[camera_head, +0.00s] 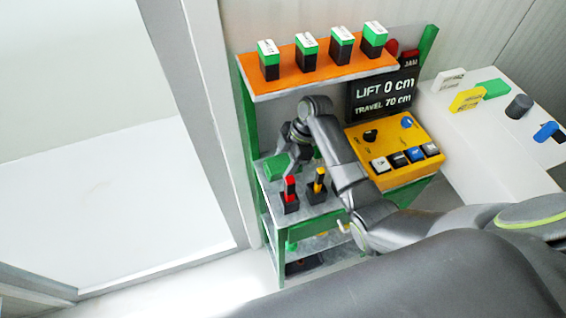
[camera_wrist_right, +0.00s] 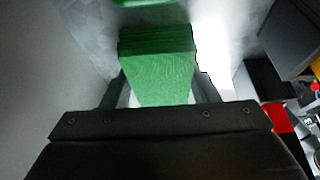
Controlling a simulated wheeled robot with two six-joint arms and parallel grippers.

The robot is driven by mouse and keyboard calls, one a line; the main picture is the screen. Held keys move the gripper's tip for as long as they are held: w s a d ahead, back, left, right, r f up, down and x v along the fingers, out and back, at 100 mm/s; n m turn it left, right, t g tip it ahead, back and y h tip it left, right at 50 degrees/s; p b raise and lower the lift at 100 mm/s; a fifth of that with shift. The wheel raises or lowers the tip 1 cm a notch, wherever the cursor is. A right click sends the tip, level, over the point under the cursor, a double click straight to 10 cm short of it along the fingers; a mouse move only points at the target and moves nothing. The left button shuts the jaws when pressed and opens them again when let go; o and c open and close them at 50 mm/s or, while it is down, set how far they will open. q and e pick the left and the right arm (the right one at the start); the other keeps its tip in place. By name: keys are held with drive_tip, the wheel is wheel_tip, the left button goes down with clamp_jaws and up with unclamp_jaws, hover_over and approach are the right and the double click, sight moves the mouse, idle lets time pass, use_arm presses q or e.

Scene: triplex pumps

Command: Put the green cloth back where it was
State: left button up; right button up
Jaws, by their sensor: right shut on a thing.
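The green cloth (camera_head: 276,168) is a folded block at the left end of the grey shelf top. In the right wrist view the cloth (camera_wrist_right: 157,68) sits between the two fingers. My right gripper (camera_head: 291,155) reaches down over the left end of the shelf and is shut on the cloth. The fingertips are partly hidden by the gripper body in the head view. I cannot tell whether the cloth touches the shelf. My left gripper is not in view.
A red-handled lever (camera_head: 290,190) and a yellow-handled lever (camera_head: 319,182) stand just in front of the cloth. An orange shelf (camera_head: 325,78) with several green-black boxes is above. A yellow control panel (camera_head: 385,150) is right. A white table (camera_head: 465,125) holds small items.

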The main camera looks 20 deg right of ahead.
drive_tip(key=shift+w+a, duration=0.1)
drive_tip(key=shift+a, duration=0.05)
drive_tip(key=shift+r, duration=0.1)
drive_tip(key=shift+s+d, duration=0.25)
drive_tip(key=o, duration=0.8)
drive_tip(key=shift+o, duration=0.4)
drive_tip(key=shift+a+f, duration=0.1)
drive_tip(key=shift+f, duration=0.1)
drive_tip(key=shift+r, duration=0.1)
drive_tip(key=b+v, duration=0.1)
drive_tip(key=v, duration=0.6)
drive_tip(key=shift+w, duration=0.1)
drive_tip(key=shift+r, duration=0.4)
